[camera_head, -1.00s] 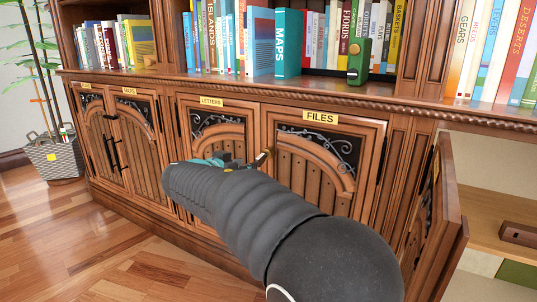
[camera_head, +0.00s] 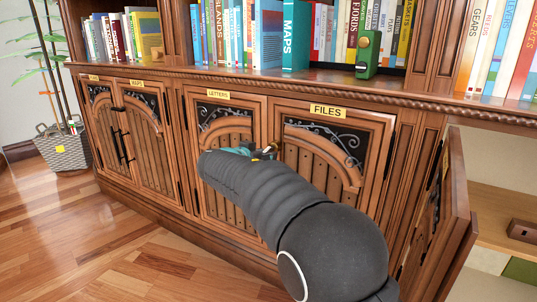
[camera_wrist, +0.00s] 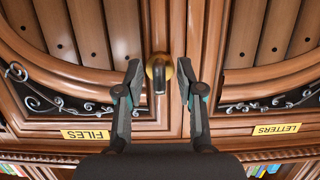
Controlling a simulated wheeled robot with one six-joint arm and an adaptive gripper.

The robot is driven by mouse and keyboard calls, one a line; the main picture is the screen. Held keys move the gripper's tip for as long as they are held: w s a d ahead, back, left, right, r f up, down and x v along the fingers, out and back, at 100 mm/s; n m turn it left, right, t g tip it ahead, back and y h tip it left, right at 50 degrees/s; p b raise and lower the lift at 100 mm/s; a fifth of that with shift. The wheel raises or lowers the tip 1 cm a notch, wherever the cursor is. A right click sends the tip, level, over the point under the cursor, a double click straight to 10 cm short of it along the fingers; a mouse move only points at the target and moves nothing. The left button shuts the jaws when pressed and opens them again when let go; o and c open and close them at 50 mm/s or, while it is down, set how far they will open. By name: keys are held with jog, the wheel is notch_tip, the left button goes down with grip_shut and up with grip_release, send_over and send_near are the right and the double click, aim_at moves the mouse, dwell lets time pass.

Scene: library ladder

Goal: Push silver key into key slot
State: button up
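My gripper (camera_wrist: 159,80) is open, with one finger on each side of the piece and a visible gap to both. In the head view the brass fitting (camera_head: 270,149) shows just past my gripper, and my arm hides the rest.
The FILES door (camera_head: 330,150) and LETTERS door (camera_head: 226,150) are closed. A cabinet door (camera_head: 440,225) at the right stands open into the room. Above is a shelf with books and a green device (camera_head: 368,55). The wooden floor (camera_head: 120,240) at left is clear.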

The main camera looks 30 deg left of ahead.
dwell(0.7)
grip_shut()
jog(key=shift+s+a+f, duration=0.1)
jog(key=shift+s+f, duration=0.1)
jog(key=shift+s, duration=1.25)
jog(key=shift+s+a+f, duration=0.1)
jog(key=shift+s+f, duration=0.1)
jog(key=shift+s, duration=1.2)
jog(key=s+f, duration=0.1)
jog(key=s, duration=0.8)
jog(key=shift+s+a, duration=0.35)
jog(key=shift+a, duration=0.05)
jog(key=shift+f, duration=0.1)
jog(key=w+r, duration=0.1)
jog(key=w, duration=0.8)
jog(key=shift+d, duration=0.35)
jog(key=shift+s, duration=0.2)
jog(key=shift+w+d+r, duration=0.1)
jog(key=shift+w+r, duration=0.05)
jog(key=shift+w, duration=1)
jog(key=shift+w+d+r, duration=0.1)
jog(key=shift+w+r, duration=0.05)
jog(key=shift+w, duration=0.95)
jog(key=shift+w+d+r, duration=0.1)
jog(key=shift+w+r, duration=0.05)
jog(key=shift+w, duration=1)
